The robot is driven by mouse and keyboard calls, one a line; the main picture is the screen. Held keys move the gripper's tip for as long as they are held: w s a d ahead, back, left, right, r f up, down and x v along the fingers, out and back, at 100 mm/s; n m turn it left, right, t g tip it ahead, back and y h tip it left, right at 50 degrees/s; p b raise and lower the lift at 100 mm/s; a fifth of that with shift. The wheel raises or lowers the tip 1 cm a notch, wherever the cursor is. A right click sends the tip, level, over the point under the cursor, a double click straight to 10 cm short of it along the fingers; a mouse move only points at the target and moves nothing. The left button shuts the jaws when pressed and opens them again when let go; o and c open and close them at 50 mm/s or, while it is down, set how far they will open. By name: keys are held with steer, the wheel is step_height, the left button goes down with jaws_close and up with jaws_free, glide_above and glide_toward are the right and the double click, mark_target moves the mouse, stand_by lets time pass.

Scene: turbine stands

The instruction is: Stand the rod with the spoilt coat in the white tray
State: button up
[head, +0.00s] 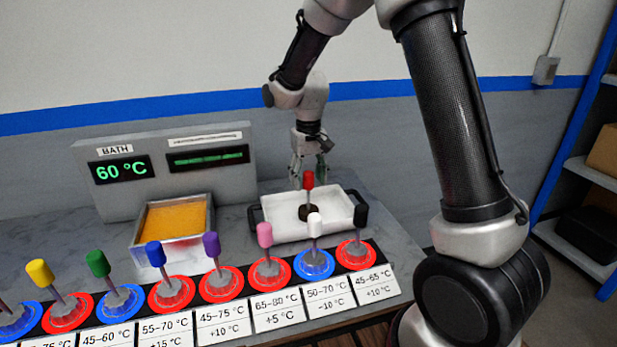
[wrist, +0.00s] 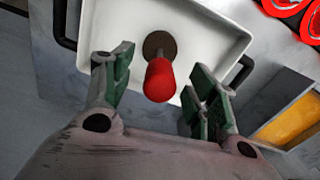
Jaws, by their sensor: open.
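The white tray (head: 278,225) with dark handles lies on the grey bench, right of the bath. A rod with a red cap (head: 308,180) stands upright in it on a dark round foot (head: 309,212). In the wrist view the red cap (wrist: 160,80) lies between the fingers, with the foot (wrist: 159,45) on the tray floor (wrist: 205,45). My gripper (head: 308,175) is open around or just above the red cap, and in the wrist view neither finger of my gripper (wrist: 157,85) visibly touches it. The rod's coat is mostly hidden below the cap.
Several capped rods stand in red and blue holders along the front, including a black-capped rod (head: 360,216) and a white-capped rod (head: 314,225) close to the tray. The orange bath (head: 175,218) with its 60 °C display panel (head: 123,170) stands left. Blue shelving (head: 575,165) is at far right.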

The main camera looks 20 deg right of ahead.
steer(key=shift+r, duration=3.55)
